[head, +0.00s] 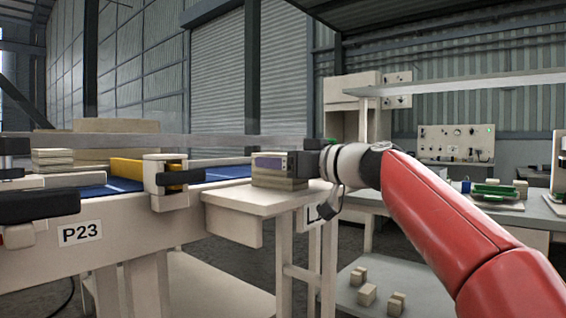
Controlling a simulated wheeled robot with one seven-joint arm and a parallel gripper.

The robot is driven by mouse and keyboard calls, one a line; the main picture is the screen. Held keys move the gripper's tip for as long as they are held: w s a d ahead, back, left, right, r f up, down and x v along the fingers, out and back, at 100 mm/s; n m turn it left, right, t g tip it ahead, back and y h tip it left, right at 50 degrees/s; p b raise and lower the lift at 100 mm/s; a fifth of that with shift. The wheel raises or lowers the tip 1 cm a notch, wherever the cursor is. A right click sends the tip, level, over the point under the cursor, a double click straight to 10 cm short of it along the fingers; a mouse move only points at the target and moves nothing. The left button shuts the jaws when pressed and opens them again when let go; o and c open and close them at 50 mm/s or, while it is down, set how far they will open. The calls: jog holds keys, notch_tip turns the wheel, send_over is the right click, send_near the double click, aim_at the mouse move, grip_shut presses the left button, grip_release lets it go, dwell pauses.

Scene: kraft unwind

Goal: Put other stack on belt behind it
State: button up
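A stack of flat tan pieces (279,184) sits on a small cream side table (240,203) in the middle of the head view. My gripper (288,165) is at the stack's upper right side, with a dark block and a purple face at its top. Whether the fingers touch or close on the stack cannot be made out. The blue belt (228,172) runs behind the side table and on to the left. A second stack of pale flat pieces (52,158) stands at the far left, beyond the near belt frame.
A yellow and cream guard block (163,178) stands at the belt's near edge, left of the side table.

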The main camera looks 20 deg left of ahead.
jog(key=shift+r, duration=0.2)
jog(key=b+v, duration=0.3)
jog(key=v, duration=0.9)
jog(key=shift+b, duration=0.3)
jog(key=shift+f, duration=0.15)
